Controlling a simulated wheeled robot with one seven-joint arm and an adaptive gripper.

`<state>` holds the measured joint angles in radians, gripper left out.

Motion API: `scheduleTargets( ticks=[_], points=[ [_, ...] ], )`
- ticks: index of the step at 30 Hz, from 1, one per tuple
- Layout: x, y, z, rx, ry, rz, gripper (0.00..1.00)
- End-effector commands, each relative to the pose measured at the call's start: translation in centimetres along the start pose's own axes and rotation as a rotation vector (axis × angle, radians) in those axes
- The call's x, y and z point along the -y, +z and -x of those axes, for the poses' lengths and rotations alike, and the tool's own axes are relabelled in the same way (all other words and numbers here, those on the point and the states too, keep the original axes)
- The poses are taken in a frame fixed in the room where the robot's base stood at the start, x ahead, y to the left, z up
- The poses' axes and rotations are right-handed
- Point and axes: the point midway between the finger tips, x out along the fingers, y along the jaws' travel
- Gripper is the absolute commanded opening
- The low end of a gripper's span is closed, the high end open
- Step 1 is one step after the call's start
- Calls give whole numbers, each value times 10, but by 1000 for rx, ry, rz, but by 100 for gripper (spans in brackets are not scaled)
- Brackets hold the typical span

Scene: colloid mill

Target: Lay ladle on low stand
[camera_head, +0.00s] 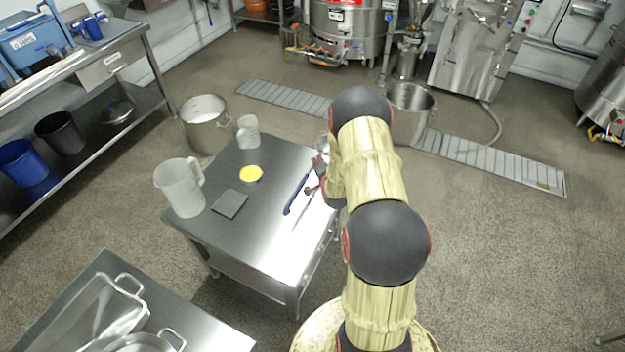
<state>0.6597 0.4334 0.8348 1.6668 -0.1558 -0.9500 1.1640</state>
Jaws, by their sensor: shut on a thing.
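The ladle (297,195) has a long blue handle that slants down-left from my gripper. A shiny rounded steel end (323,142), which looks like its bowl, shows just beyond the gripper. My gripper (317,172) is shut on the ladle near the right edge of the low steel stand (265,235). My arm hides part of the gripper and of that edge. A thin dark line beside the handle looks like a shadow or reflection on the top. I cannot tell whether the ladle touches the top.
On the stand are a large translucent jug (181,188), a smaller jug (248,132), a yellow disc (250,174) and a dark square pad (230,203). The front middle of its top is clear. Steel pots (206,125) (411,112) stand on the floor behind.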

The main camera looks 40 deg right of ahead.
Motion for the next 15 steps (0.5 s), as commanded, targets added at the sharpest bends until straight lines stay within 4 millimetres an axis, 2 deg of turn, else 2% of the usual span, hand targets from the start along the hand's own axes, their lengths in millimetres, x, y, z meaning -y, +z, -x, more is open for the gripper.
scheduleTargets(
  ticks=[1, 3, 11, 15],
  points=[
    [-6, 11, -3, 2, 0, 1, 0],
    [-10, 19, -4, 1, -1, 1, 0],
    [-17, 34, -5, 1, -1, 1, 0],
    [-34, 45, -12, -1, 0, 0, 0]
  ],
)
